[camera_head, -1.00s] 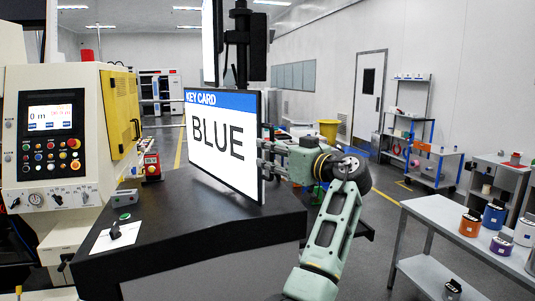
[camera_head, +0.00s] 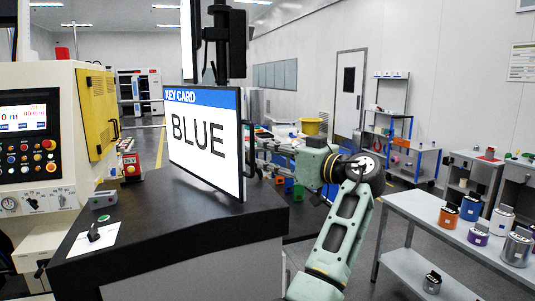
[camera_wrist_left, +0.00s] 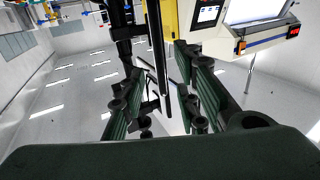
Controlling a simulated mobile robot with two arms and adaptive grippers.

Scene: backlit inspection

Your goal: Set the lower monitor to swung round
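The lower monitor (camera_head: 204,146) is a thin dark-framed screen reading "KEY CARD BLUE". It stands upright at an angle over the black counter, its screen visible to me. In the left wrist view, long dark bars, seemingly the monitor's edge (camera_wrist_left: 158,60), run between the fingers. My left gripper (camera_head: 254,155) is at the monitor's right edge, its fingertips partly hidden there. In the left wrist view its fingers (camera_wrist_left: 160,112) are spread apart, with gaps beside the bars; contact cannot be told. My right gripper is not in view.
The upper monitor (camera_head: 189,40) shows nearly edge-on beside a dark pole (camera_head: 222,70). The black counter (camera_head: 165,215) carries a small grey box and a white card with a dark knob. A control machine (camera_head: 30,150) stands left. A grey table (camera_head: 420,222) with cans stands right.

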